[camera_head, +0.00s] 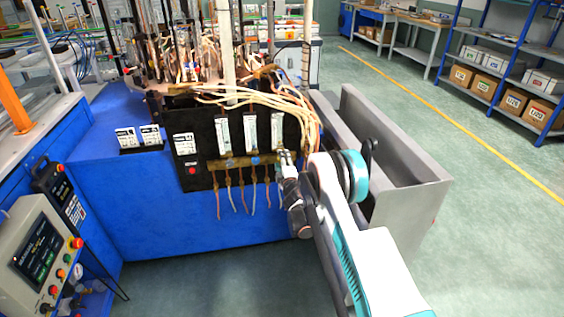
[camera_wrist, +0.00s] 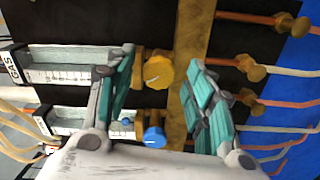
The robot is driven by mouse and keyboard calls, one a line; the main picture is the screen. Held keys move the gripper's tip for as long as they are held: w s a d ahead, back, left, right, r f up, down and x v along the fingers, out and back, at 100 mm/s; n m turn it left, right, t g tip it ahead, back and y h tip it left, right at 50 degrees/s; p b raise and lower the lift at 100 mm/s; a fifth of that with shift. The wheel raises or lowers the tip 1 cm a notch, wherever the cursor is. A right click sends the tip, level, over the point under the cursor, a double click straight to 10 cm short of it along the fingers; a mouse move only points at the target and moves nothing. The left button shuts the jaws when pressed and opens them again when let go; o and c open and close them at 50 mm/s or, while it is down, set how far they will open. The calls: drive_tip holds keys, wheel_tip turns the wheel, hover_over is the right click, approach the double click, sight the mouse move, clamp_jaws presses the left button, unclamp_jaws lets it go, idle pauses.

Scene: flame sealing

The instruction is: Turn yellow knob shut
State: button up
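The yellow knob (camera_wrist: 158,73) sits at the end of a clear flow meter (camera_wrist: 75,55) marked GAS, on a brass bar (camera_wrist: 190,45). In the wrist view it lies between the two teal fingers of my gripper (camera_wrist: 161,60). The fingers are spread apart, with a gap visible on each side of the knob. A small pale mark shows on the knob; its turn position is hard to tell. In the head view my gripper (camera_head: 286,157) is at the right end of the black panel (camera_head: 205,160) and hides the yellow knob.
A blue knob (camera_wrist: 155,137) sits close by on the neighbouring flow meter (camera_wrist: 80,120). Brass valves (camera_wrist: 256,73) with thin tubes line the bar's other side. A grey metal trough (camera_head: 405,185) stands right of the blue machine (camera_head: 150,205), near my arm.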

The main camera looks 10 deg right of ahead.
drive_tip(key=shift+s, duration=0.1)
drive_tip(key=s, duration=0.7)
drive_tip(key=shift+s, duration=0.15)
drive_tip(key=shift+r, duration=0.1)
